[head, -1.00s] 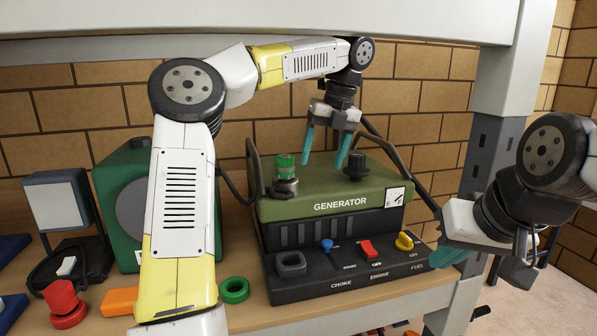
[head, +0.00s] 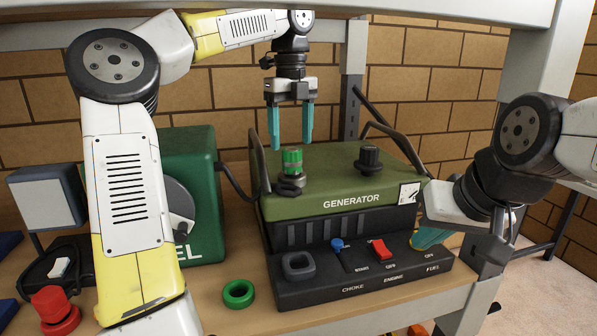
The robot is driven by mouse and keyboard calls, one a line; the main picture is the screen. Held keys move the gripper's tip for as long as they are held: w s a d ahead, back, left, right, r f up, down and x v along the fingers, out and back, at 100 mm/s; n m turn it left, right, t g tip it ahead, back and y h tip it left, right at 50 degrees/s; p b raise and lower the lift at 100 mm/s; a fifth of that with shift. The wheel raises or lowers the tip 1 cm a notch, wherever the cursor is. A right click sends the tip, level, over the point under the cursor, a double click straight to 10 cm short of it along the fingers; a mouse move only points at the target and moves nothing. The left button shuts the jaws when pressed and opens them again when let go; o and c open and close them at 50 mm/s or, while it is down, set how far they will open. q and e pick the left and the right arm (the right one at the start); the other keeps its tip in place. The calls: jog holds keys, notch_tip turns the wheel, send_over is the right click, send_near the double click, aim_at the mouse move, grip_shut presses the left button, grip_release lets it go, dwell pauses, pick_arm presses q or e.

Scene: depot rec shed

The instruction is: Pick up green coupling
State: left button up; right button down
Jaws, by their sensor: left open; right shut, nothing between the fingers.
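A green ribbed cylinder (head: 292,160), which looks like the green coupling, stands upright on a metal fitting on top of the generator (head: 335,183), at its left. My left gripper (head: 290,141) is open and points down at it, one teal finger on each side in the picture. The fingertips appear just above or level with its top; I cannot tell the depth or see any contact. A green ring (head: 239,293) lies flat on the bench in front. My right gripper (head: 430,238) is shut and empty by the generator's right front corner, partly hidden behind its wrist.
A black knob (head: 370,158) stands on the generator's top, right of the green cylinder. Dark bars rise at its sides. A green drum-like case (head: 195,160) stands left. A red fitting (head: 55,308) is at bottom left. A shelf beam (head: 420,10) runs overhead.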

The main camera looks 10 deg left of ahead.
aim_at(292, 149)
pick_arm(q)
notch_tip(292, 149, down, 5)
jog(key=shift+r, duration=0.15)
jog(key=shift+c, duration=0.2)
jog(key=c, duration=1.4)
